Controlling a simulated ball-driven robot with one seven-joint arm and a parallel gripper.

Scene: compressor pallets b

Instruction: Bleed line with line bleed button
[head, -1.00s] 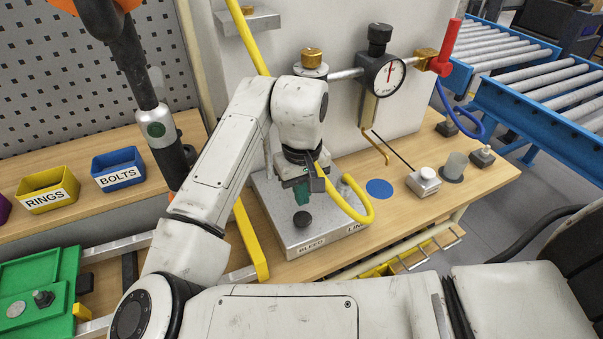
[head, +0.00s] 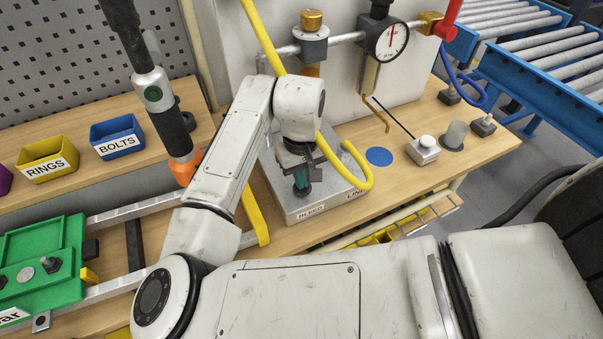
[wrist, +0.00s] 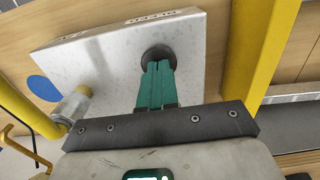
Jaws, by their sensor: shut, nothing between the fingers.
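The bleed button (wrist: 154,52) is a dark round knob on top of a pale grey metal box (wrist: 100,58), whose edge lettering includes "BLEED". In the head view the button (head: 302,192) sits near the box's front, above the BLEED label (head: 311,210). My gripper (wrist: 157,68) is shut and empty, its two teal fingers together. Their tips overlap the button in the wrist view and hide part of it. In the head view my gripper (head: 302,178) is directly over the button; I cannot tell whether it is pressing it.
A yellow hose (head: 357,165) loops down to the box's right side. A pressure gauge (head: 391,41) hangs on the pipe behind, its needle near upright. A yellow bar (head: 257,219) stands left of the box. A small white-knobbed block (head: 424,150) lies right.

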